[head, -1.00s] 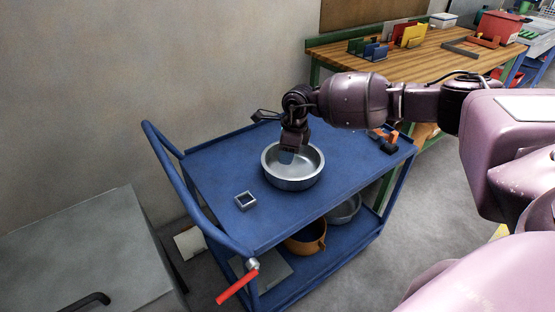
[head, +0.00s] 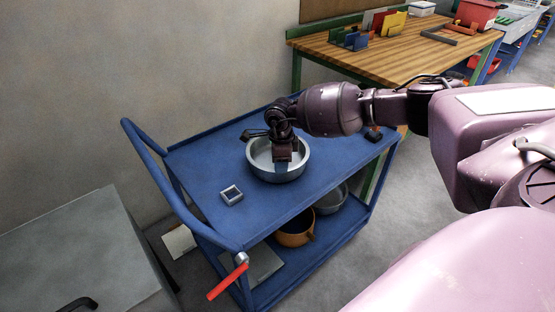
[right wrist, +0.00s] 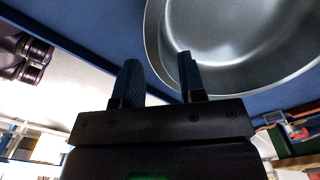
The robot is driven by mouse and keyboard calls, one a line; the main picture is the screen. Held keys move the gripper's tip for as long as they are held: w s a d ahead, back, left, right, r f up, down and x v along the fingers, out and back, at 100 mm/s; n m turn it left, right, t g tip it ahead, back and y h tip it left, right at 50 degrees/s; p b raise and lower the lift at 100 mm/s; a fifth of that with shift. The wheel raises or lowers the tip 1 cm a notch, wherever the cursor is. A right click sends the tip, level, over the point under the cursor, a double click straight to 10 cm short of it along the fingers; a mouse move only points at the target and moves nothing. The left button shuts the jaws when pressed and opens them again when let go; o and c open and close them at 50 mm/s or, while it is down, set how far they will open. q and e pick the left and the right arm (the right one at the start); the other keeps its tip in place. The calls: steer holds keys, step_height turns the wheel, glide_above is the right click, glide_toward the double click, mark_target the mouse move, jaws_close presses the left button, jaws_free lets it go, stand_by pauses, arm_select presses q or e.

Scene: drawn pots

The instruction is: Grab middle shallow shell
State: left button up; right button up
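The shallow shell looks like a round, silvery metal pan (head: 262,174) on the blue cart's top shelf. It also fills the upper right of the right wrist view (right wrist: 235,45). My right gripper (head: 281,170) points down at the pan and covers part of its inside and near wall. In the right wrist view its two fingers (right wrist: 159,72) stand apart. One finger overlaps the pan, the other lies outside it, and the rim shows between them. Contact cannot be told. My left gripper is not in view.
A small square metal frame (head: 232,195) lies on the cart top (head: 205,160). An orange pot (head: 295,238) and a grey pan (head: 331,200) are on the lower shelf. A wooden workbench (head: 375,60) stands behind. The cart's blue handle (head: 150,160) is at left.

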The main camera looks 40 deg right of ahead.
step_height(320, 180, down, 4)
steer(key=shift+f, duration=0.1)
jaws_close()
stand_by(0.4)
step_height(320, 180, up, 20)
steer(key=p, duration=0.1)
stand_by(0.4)
